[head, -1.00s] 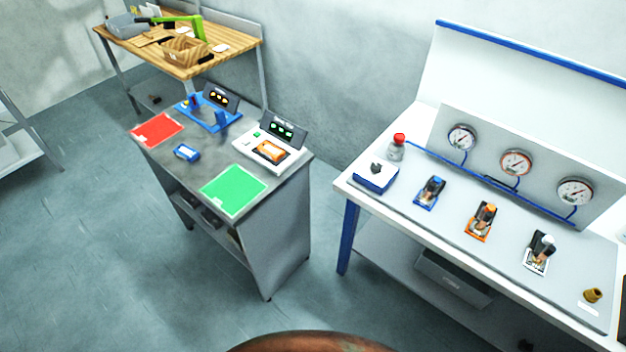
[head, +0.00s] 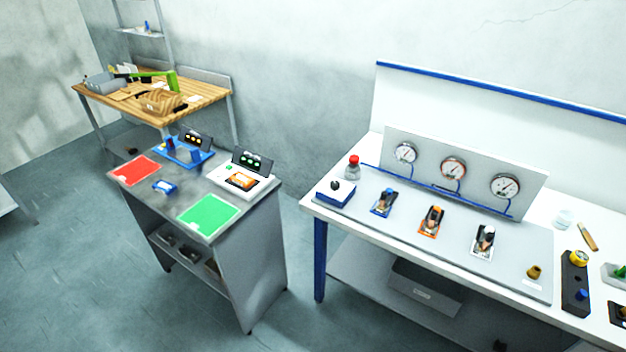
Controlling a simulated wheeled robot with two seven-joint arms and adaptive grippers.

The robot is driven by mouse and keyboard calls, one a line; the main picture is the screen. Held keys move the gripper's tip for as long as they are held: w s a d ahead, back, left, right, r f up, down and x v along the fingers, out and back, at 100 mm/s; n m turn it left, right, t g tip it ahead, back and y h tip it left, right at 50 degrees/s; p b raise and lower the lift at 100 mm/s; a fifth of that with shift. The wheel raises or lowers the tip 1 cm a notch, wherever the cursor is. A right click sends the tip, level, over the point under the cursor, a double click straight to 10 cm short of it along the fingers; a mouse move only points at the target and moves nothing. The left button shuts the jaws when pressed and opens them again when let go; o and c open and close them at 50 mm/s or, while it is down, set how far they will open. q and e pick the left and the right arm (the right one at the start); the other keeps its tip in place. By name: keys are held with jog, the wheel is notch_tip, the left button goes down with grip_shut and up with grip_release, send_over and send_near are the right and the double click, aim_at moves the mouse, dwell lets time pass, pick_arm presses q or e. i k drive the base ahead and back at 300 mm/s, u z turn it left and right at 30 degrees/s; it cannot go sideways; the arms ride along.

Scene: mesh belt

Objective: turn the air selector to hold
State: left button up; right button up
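The likely air selector is a blue and white box with a dark knob (head: 335,186), at the left end of the white bench's grey panel. Its markings are too small to read, so I cannot tell its setting. Three lever valves stand in a row to its right: a blue one (head: 384,202), an orange one (head: 432,221) and a white one (head: 484,241). Three round gauges (head: 453,168) sit on the upright plate behind them. Neither of my grippers shows in the head view.
The white bench (head: 318,208) has a blue leg and a lower shelf with a grey bin (head: 425,287). A grey cabinet (head: 240,265) with red and green mats stands left. Open floor (head: 80,270) lies at the left.

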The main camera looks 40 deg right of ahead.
aim_at(335, 185)
jog(key=u, duration=0.2)
jog(key=i, duration=0.75)
jog(key=z, duration=0.45)
jog(key=i, duration=0.55)
jog(key=z, duration=0.7)
